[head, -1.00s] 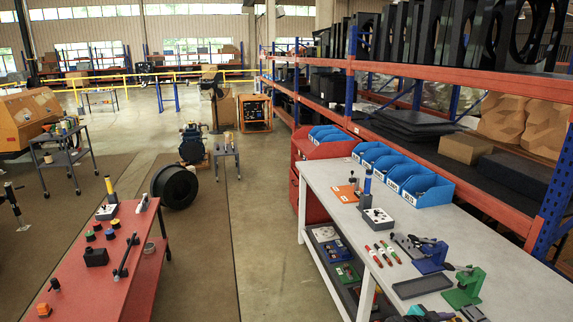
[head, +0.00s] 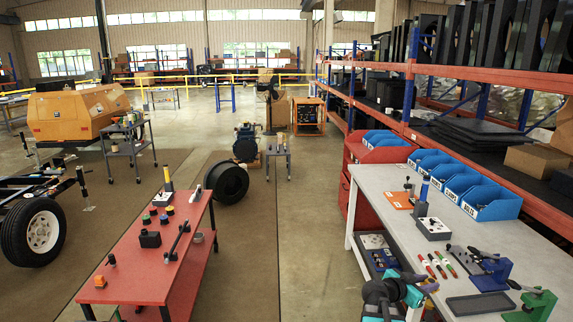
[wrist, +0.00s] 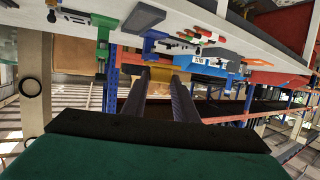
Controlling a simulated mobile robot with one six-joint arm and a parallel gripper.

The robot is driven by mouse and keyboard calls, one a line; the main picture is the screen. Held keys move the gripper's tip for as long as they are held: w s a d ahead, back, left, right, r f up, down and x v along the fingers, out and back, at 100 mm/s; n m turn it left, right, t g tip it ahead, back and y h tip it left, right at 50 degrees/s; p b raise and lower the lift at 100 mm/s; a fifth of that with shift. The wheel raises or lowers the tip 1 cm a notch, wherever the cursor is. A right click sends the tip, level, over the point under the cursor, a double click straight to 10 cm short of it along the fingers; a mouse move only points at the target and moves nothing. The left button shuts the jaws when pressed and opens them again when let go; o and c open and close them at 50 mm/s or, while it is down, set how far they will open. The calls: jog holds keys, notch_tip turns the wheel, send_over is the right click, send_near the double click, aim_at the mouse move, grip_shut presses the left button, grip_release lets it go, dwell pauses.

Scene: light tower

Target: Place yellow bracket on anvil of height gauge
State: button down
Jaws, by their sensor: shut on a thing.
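The yellow bracket (wrist: 166,74) shows between the far ends of my dark fingers in the wrist view. My gripper (wrist: 164,80) is shut on it, and the fingers hide part of it. In the head view my gripper (head: 428,288) is at the front left edge of the white bench, and the bracket is not clear there. On the bench stand a blue lever stand (head: 492,274) and a green lever stand (head: 538,303), both right of my gripper. I cannot tell for certain which thing is the height gauge or where its anvil is.
The white bench (head: 385,183) also bears a dark tray (head: 480,304), red and green markers (head: 432,266), a post on a pale block (head: 434,226) and blue bins (head: 490,197). A red table (head: 145,272) stands left. Bare floor (head: 302,230) lies between them.

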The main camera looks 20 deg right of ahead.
jog(key=w+a+r+n+t+y+b, duration=0.1)
jog(key=w+a+r+n+t+b, duration=0.15)
jog(key=w+a, duration=0.7)
jog(key=w+a+r+n+t+y+b, duration=0.1)
jog(key=w+a+r+n+t, duration=0.2)
jog(key=w+a, duration=0.65)
jog(key=w+a+r+n+t+y, duration=0.2)
jog(key=a+r+n+y, duration=0.1)
jog(key=a, duration=0.7)
jog(key=w+a+r+n+t+y+b, duration=0.1)
jog(key=w+a+r+n+t+y, duration=0.1)
jog(key=a, duration=0.8)
jog(key=w+a+r+n+t+y+b, duration=0.1)
jog(key=a+n+y, duration=0.4)
jog(key=a, duration=0.5)
jog(key=shift+w+r+t+y, duration=0.75)
jog(key=shift+r+t+y, duration=0.3)
jog(key=shift+r, duration=0.35)
jog(key=shift+n, duration=0.35)
